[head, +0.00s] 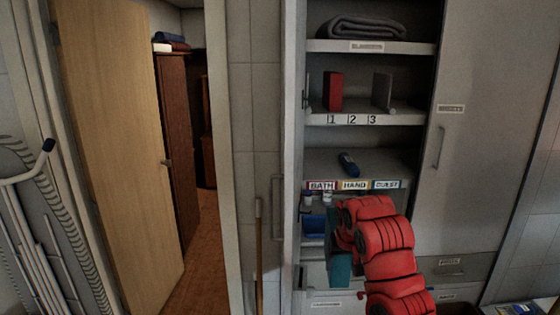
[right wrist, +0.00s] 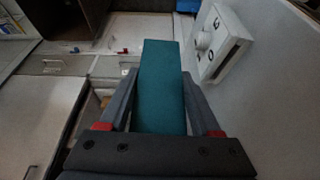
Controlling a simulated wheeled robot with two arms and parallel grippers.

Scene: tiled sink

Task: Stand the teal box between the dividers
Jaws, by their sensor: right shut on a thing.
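The teal box (head: 340,268) is in my right gripper (head: 335,238), low in front of the cabinet in the head view. In the right wrist view the teal box (right wrist: 161,85) sits between the two fingers, which are shut on it; its far end sticks out beyond them. The shelf with labels 1, 2 and 3 (head: 350,119) is well above the gripper. A grey upright divider (head: 382,91) stands on its right part. A red upright block (head: 333,92) stands toward its left, near label 1. The space between these two looks empty. My left gripper is not in view.
A folded grey blanket (head: 366,28) lies on the top shelf. A dark blue item (head: 348,163) lies on the shelf labelled bath, hand and guest. A blue bin (head: 315,226) and small bottles are below. A closed cabinet door (head: 480,130) is at the right.

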